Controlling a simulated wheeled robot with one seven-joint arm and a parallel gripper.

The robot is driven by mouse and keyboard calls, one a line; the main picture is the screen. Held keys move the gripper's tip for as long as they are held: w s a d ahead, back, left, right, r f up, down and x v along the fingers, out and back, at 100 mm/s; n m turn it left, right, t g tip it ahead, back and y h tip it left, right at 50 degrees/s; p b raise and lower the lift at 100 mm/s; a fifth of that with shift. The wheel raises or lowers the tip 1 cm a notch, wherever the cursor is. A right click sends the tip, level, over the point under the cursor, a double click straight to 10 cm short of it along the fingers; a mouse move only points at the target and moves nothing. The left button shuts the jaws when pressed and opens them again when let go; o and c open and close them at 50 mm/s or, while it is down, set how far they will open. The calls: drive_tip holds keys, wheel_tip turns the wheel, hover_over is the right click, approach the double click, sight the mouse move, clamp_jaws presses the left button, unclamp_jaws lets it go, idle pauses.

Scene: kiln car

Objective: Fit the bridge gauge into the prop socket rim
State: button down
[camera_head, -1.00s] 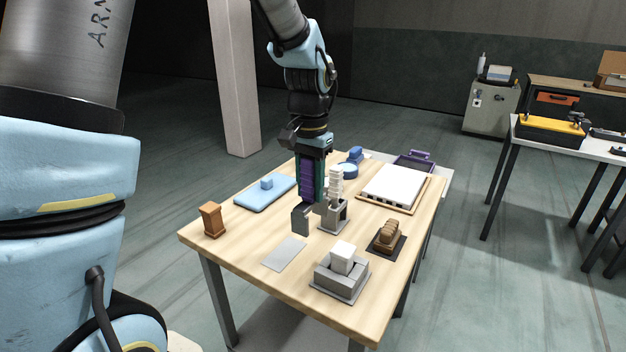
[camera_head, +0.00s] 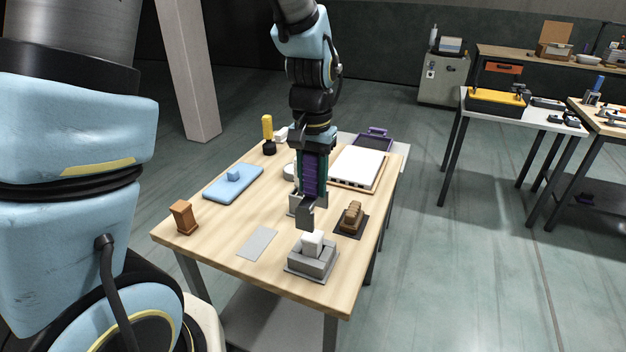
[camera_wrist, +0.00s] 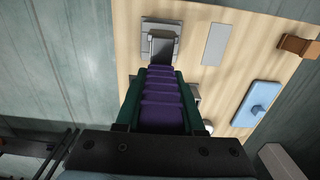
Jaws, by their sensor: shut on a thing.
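My gripper (camera_head: 309,190) has purple and green fingers pointing down, shut on a grey angular piece (camera_head: 305,217), which I take to be the bridge gauge. The piece hangs just above and behind a grey stepped block (camera_head: 298,261) with a white cube (camera_head: 312,241) on its top; this looks like the prop socket. I see no clear contact between them. In the wrist view the gauge (camera_wrist: 161,46) overlaps the block (camera_wrist: 158,25), and the fingers (camera_wrist: 162,85) hide part of the table. The rim is too small to make out.
A flat grey plate (camera_head: 257,243) lies to the left. A brown ribbed piece (camera_head: 352,216) sits on a dark mat to the right. A grey holder (camera_head: 293,204) is mostly hidden behind my gripper. A blue tray (camera_head: 222,190), an orange-brown block (camera_head: 184,217) and a white slab (camera_head: 357,165) stand around.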

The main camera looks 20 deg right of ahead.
sight(312, 203)
drive_tip(key=shift+f+b, duration=1.75)
drive_tip(key=shift+f, duration=1.2)
drive_tip(key=shift+f+b, duration=1.45)
drive_tip(key=shift+f, duration=0.7)
drive_tip(key=shift+c, duration=1)
unclamp_jaws()
drive_tip(key=shift+r, duration=0.2)
drive_tip(key=shift+r+p, duration=1.85)
drive_tip(key=shift+r, duration=0.1)
drive_tip(key=shift+r, duration=0.1)
